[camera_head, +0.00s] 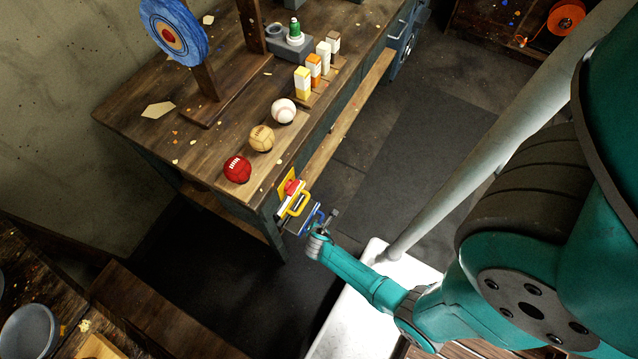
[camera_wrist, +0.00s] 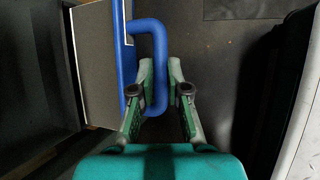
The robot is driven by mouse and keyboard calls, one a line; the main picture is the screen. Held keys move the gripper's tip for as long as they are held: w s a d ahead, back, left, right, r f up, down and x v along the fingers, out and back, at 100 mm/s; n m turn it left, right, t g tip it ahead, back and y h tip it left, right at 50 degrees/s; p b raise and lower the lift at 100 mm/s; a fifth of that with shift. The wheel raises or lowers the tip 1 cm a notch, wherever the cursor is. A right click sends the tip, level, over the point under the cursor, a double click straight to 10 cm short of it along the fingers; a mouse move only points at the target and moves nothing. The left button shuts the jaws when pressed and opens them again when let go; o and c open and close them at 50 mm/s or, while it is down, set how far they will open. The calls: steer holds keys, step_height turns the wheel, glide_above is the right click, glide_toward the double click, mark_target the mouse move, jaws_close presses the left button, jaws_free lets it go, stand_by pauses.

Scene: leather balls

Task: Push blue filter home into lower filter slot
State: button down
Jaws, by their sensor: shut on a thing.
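The blue filter (camera_head: 306,219) is at the front corner of the workbench, below a yellow handle (camera_head: 298,204). In the wrist view the filter shows as a grey panel (camera_wrist: 100,62) with a blue front edge and a blue loop handle (camera_wrist: 160,45). My gripper (camera_wrist: 161,82) is shut on the outer bar of that handle, with one finger on each side. In the head view my gripper (camera_head: 319,240) is beside the bench corner. A dark housing (camera_wrist: 38,70) lies left of the panel. The lower slot opening and the filter's depth in it cannot be made out.
The wooden workbench (camera_head: 150,135) carries a red ball (camera_head: 237,170), a tan ball (camera_head: 262,138) and a white baseball (camera_head: 284,110) near its front edge. A red part (camera_head: 292,187) sits above the yellow handle. Dark floor right of the bench (camera_head: 400,190) is clear.

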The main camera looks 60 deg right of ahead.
mark_target(304, 218)
steer(key=shift+w+a, duration=0.1)
steer(key=shift+w, duration=3.05)
stand_by(2.3)
steer(key=c, duration=1.1)
jaws_free()
steer(key=shift+w, duration=0.1)
steer(key=shift+r, duration=0.1)
steer(key=shift+s+v, duration=0.15)
steer(key=shift+v, duration=1.85)
steer(key=shift+s+v, duration=0.2)
steer(key=shift+v, duration=1.75)
